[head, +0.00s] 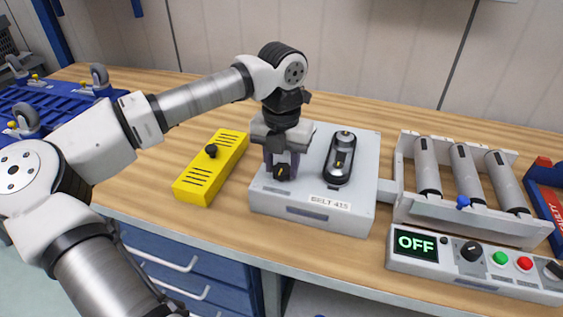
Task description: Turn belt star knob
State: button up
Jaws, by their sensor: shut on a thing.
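The black star knob (282,173) sits on the front left of the pale grey unit (260,200) labelled "BELT 415". A yellow mark shows on the knob. My gripper (283,166) points down from above and is shut on the star knob, its fingers on either side of it. The fingers and wrist hide the knob's upper part.
A yellow box (196,188) with a black knob stands close left of the unit. A roller conveyor (460,229) adjoins at right, with a control panel (470,275) in front reading OFF. A blue fixture (60,97) lies far left. Bare wood lies in front.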

jog(key=shift+m, duration=0.3)
jog(key=shift+f+m+b, duration=0.1)
jog(key=shift+m+b, duration=0.7)
jog(key=shift+m, duration=0.2)
jog(key=m+b, duration=0.1)
jog(key=m, duration=0.2)
jog(key=shift+m, duration=0.4)
jog(key=m+b, duration=0.1)
jog(key=m, duration=0.2)
jog(key=shift+m+b, duration=0.3)
jog(key=shift+m, duration=1.8)
jog(key=o, duration=1)
